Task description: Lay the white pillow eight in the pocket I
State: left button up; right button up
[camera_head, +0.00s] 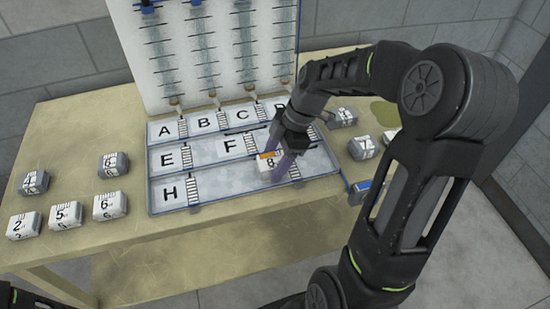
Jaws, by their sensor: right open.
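The white pillow eight (265,175) is a small white block with an orange band and a black 8. It is at the bottom row of the lettered tray (230,187), right of the letter H. My right gripper (279,153) is open, its purple fingers down around the pillow. I cannot tell whether the fingers touch it or whether the pillow rests fully on the tray floor. The letter I is not visible; the pillow and gripper cover that part of the row. My left gripper is not in view.
Several numbered pillows lie on the table (130,245) left of the tray, including pillow five (65,215). More, including pillow seven (363,147), lie to the right near my arm.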

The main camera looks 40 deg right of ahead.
jog(key=shift+r, duration=0.1)
jog(key=b+v, duration=0.1)
jog(key=v, duration=1.1)
jog(key=shift+b, duration=0.35)
jog(key=shift+s, duration=0.1)
